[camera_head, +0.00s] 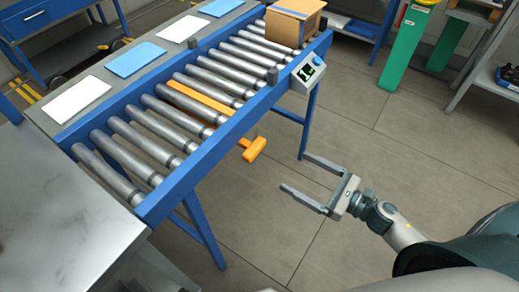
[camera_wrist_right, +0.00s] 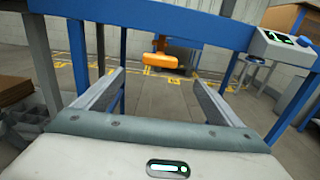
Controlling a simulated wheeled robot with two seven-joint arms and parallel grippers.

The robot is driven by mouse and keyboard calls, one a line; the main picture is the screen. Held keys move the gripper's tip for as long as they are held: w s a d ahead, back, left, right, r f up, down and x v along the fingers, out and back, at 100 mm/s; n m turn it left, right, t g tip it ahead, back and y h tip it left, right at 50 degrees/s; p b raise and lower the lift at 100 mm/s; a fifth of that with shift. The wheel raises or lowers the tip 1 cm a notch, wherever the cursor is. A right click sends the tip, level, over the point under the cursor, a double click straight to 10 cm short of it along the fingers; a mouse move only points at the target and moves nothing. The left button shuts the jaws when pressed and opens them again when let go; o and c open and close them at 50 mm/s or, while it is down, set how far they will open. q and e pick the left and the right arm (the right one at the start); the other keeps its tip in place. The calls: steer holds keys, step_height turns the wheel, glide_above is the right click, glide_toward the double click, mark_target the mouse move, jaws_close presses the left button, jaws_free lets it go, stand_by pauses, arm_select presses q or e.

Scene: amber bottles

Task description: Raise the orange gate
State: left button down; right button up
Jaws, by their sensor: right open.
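The orange gate (camera_head: 200,97) shows as a thin bar lying low between the rollers of the blue-framed conveyor (camera_head: 180,178). An orange handle (camera_head: 254,149) sticks out below the conveyor's near side rail; it also shows in the right wrist view (camera_wrist_right: 160,61), between and beyond the finger tips. My right gripper (camera_head: 294,172) is open and empty, its fingers pointing toward the conveyor. It is to the right of the handle and apart from it. In the right wrist view my right gripper (camera_wrist_right: 158,76) has both fingers spread wide. My left gripper is not in view.
A cardboard box (camera_head: 293,22) sits at the conveyor's far end, near a control box (camera_head: 307,72) on the rail. Blue conveyor legs (camera_head: 308,120) stand near the handle. A metal table (camera_head: 60,215) is at the left. Floor (camera_head: 390,150) to the right is clear.

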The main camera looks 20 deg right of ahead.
mark_target(259, 150)
arm_select(q)
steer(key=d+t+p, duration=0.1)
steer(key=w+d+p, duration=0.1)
steer(key=p, duration=0.1)
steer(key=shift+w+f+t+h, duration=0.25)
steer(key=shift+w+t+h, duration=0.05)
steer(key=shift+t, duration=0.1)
arm_select(e)
steer(key=x, duration=1.4)
steer(key=shift+w+a, duration=0.1)
steer(key=shift+a, duration=0.05)
steer(key=shift+c, duration=0.3)
